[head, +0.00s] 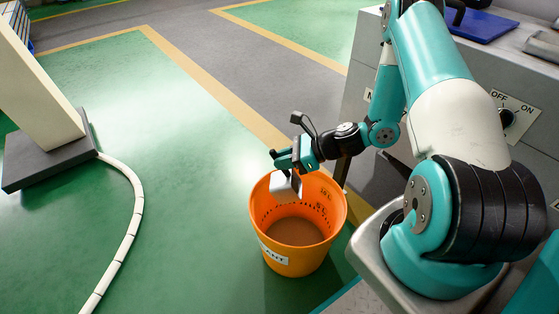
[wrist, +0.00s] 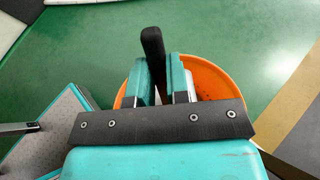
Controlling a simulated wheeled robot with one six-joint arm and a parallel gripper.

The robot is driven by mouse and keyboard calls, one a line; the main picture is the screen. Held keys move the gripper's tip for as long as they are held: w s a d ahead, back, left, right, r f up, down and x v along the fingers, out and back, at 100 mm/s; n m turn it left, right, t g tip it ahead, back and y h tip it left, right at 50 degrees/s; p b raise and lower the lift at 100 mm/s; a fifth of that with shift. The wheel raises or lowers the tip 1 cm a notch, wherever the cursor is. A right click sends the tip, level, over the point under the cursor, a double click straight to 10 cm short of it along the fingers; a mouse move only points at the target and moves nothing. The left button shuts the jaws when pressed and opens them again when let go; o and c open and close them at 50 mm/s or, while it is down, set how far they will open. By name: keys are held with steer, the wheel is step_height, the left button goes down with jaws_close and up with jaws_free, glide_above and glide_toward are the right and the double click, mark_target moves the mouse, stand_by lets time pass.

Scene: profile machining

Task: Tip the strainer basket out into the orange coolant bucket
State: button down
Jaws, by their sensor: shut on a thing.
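The orange coolant bucket (head: 300,266) stands on the green floor with brown material low inside it and a white label on its front. My gripper (head: 282,160) is above the bucket's far rim, shut on the strainer basket (head: 286,187). The basket is a pale grey box that hangs below the fingers, over the bucket's mouth, and looks tilted. In the wrist view, a black bar, seemingly the basket's handle (wrist: 152,52), stands between the teal fingers, with the bucket (wrist: 212,78) behind. The basket's contents cannot be seen.
A grey machine cabinet (head: 350,100) with an OFF/ON switch (head: 507,117) stands at right, a blue item (head: 484,26) on top. A cream column on a dark base (head: 45,160) stands at left, with a white hose (head: 132,215) on the floor. Open floor lies left of the bucket.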

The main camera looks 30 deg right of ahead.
steer(key=shift+d, duration=0.1)
steer(key=shift+s+d+r+t+y, duration=0.25)
steer(key=shift+s+d+t+y, duration=0.15)
steer(key=shift+s+d+y, duration=0.15)
steer(key=w+a+h+p, duration=0.1)
steer(key=p, duration=0.1)
steer(key=a+g+h+p, duration=0.1)
steer(key=p, duration=0.2)
steer(key=shift+w+a+f+g, duration=0.2)
steer(key=shift+w+a+g, duration=0.1)
steer(key=shift+w, duration=0.1)
steer(key=shift+w+f, duration=0.1)
steer(key=shift+f, duration=0.25)
